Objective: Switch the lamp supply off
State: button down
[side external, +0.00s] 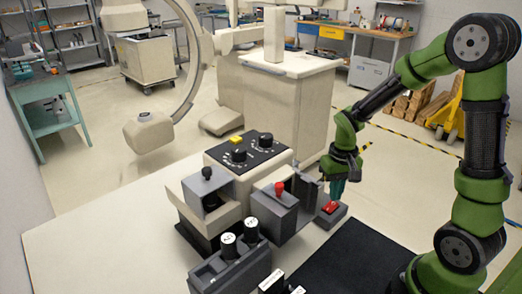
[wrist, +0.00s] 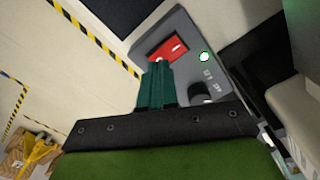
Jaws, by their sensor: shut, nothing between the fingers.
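A red rocker switch (side external: 330,207) sits on a small grey box (side external: 331,218) at the right edge of the white table. In the wrist view the red rocker (wrist: 170,47) has a white mark, and beside it are a bright green-ringed light (wrist: 204,57) and a dark round knob (wrist: 200,91). My gripper (side external: 335,197) points down right over the rocker. In the wrist view its teal fingers (wrist: 157,68) are shut together, empty, with tips at the rocker's edge and hiding part of it. I cannot tell whether they touch it.
Left of the switch box stands a grey housing (side external: 272,215) with a red-knobbed lever (side external: 279,189). Beyond are another housing with a black knob (side external: 207,173) and a dial panel (side external: 245,153). A black mat (side external: 355,258) lies in front.

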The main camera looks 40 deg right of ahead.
jog(key=shift+f, duration=0.95)
dwell(0.8)
jog(key=shift+r, duration=3.55)
jog(key=shift+a+f, duration=0.1)
jog(key=s+a+r+n+t+y, duration=0.1)
jog(key=s+a+r+t, duration=0.2)
jog(key=a+r, duration=0.3)
jog(key=s+a+r+n+t+y, duration=0.1)
jog(key=s+a+r+t, duration=0.3)
jog(key=a+r, duration=0.2)
jog(key=shift+r, duration=0.75)
jog(key=shift+w, duration=0.1)
